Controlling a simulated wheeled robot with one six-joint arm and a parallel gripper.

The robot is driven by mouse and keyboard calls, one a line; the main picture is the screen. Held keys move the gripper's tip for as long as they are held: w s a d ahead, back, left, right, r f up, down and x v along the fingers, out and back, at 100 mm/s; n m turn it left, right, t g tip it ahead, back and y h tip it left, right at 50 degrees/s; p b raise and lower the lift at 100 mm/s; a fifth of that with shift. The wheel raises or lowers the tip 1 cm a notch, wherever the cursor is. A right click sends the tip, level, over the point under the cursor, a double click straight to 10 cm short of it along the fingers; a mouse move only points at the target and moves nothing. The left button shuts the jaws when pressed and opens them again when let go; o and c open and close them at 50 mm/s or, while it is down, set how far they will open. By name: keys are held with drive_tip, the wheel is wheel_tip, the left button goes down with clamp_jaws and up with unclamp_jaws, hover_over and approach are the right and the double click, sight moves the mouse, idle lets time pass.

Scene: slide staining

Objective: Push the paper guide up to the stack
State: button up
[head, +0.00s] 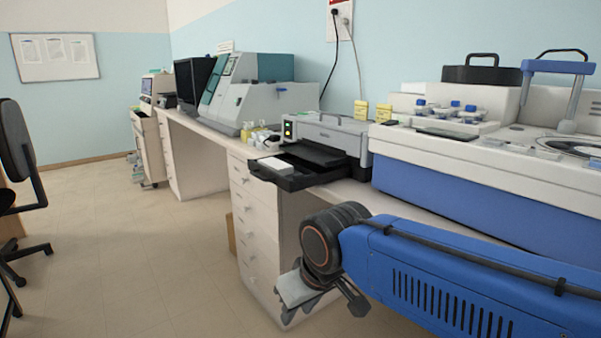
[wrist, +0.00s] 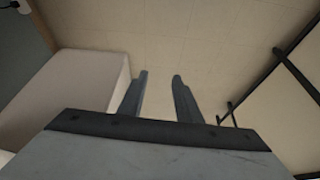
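A grey printer (head: 330,138) stands on the bench in the head view, with a black tray (head: 315,178) pulled out in front. A white stack (head: 277,168), apparently paper, lies at the tray's left end. I cannot make out the paper guide on the dark tray. My gripper is low in front of the bench, below and apart from the tray, partly hidden by my arm in the head view. In the wrist view my gripper (wrist: 159,82) shows two dark fingers apart with nothing between them, over the floor.
A blue and white machine (head: 470,185) fills the bench to the right of the printer. Small bottles and boxes (head: 262,137) stand to its left. White drawers (head: 255,225) are under the bench. The floor (head: 130,250) at left is open, with a dark chair (head: 22,160) at the edge.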

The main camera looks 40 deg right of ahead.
drive_tip(key=w+d+r+m+g, duration=0.1)
drive_tip(key=w+d+r+m, duration=0.15)
drive_tip(key=w+r, duration=0.4)
drive_tip(key=w+d+r+m, duration=0.2)
drive_tip(key=w+r+m, duration=0.1)
drive_tip(key=r, duration=0.6)
drive_tip(key=w+d+r+m+g, duration=0.1)
drive_tip(key=w+d+r+m, duration=0.15)
drive_tip(key=w+r, duration=0.4)
wheel_tip(320, 180, up, 16)
drive_tip(key=m+g, duration=0.3)
drive_tip(key=m, duration=0.6)
hover_over(298, 174)
wheel_tip(298, 174, down, 18)
drive_tip(key=shift+r, duration=0.25)
drive_tip(key=shift+c, duration=0.3)
clamp_jaws()
